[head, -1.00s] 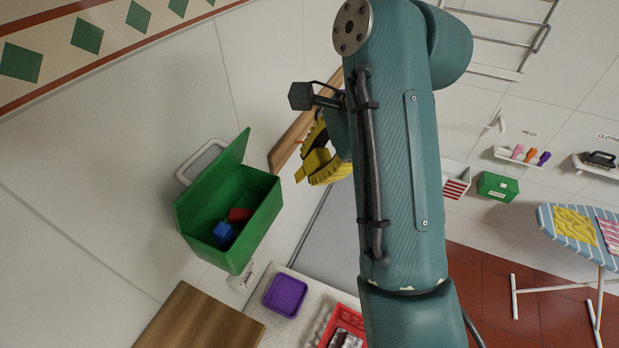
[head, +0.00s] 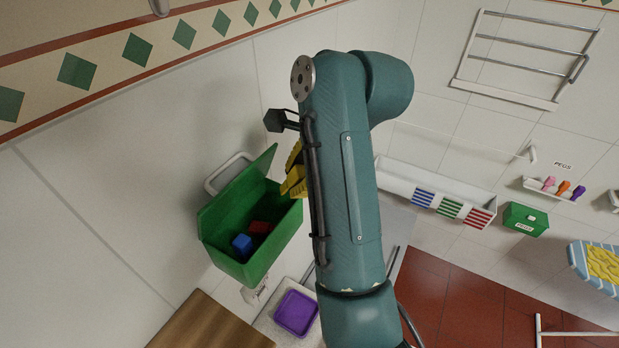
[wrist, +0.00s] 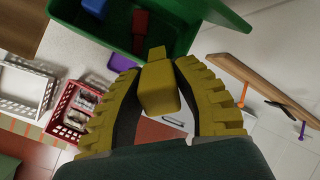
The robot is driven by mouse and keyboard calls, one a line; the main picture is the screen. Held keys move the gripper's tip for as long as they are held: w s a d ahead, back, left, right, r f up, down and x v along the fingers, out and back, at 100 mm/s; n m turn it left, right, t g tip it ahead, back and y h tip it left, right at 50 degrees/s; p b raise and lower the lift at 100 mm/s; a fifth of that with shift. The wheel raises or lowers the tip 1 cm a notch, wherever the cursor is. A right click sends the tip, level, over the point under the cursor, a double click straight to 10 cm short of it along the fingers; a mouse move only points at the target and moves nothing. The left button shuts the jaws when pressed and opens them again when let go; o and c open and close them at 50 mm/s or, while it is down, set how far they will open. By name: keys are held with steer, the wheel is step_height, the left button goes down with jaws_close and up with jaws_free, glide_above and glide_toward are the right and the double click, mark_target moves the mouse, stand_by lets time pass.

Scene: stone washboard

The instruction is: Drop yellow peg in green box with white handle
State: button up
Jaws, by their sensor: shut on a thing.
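The green box (head: 247,262) hangs on the left wall with its lid open and a white handle (head: 226,170) at its top left. A blue block (head: 242,246) and a red block (head: 259,229) lie inside. My gripper (wrist: 158,76) is shut on the yellow peg (wrist: 161,92), with a yellow finger on each side. In the head view the gripper (head: 294,172) is at the box's upper right edge, partly hidden by my arm. I cannot tell whether the peg overlaps the opening.
A purple tray (head: 296,313) sits on the counter below the box. A brown wooden board (head: 207,326) is at the lower left. In the wrist view a red basket (wrist: 75,112) and a white basket (wrist: 24,88) are at left. A small closed green box (head: 525,219) is far right.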

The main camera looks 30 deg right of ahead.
mark_target(287, 178)
steer(key=shift+w+a+f, duration=0.35)
steer(key=shift+w+f, duration=0.1)
steer(key=shift+w, duration=0.15)
steer(key=shift+w+a+f, duration=0.3)
steer(key=shift+w+f, duration=0.1)
steer(key=shift+w, duration=0.15)
steer(key=shift+f+b, duration=0.5)
steer(key=shift+f, duration=1)
steer(key=o, duration=0.8)
